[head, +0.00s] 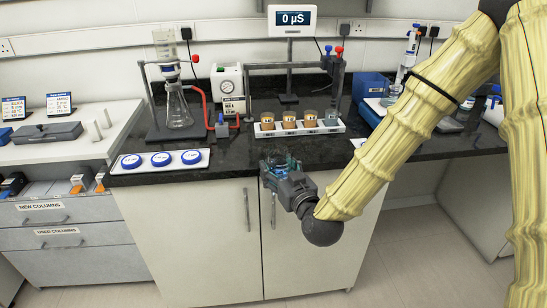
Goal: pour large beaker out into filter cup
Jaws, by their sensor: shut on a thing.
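My gripper (278,178) is in front of the black bench's front edge, over the cabinet doors. It is shut on a clear, bluish glass vessel (280,160), which looks like the large beaker. The fingers hide much of it, and its contents and tilt are hard to tell. The filter cup (164,46) is a clear, pale cup at the top of the filter stand at back left. It sits above a conical glass flask (178,110). My gripper is well to the right of, in front of and below the cup.
A white tray (160,161) with three blue discs lies at the bench's front left. A red hose (207,92) runs beside the flask. A white gauge box (228,82) and a display (292,20) stand behind.

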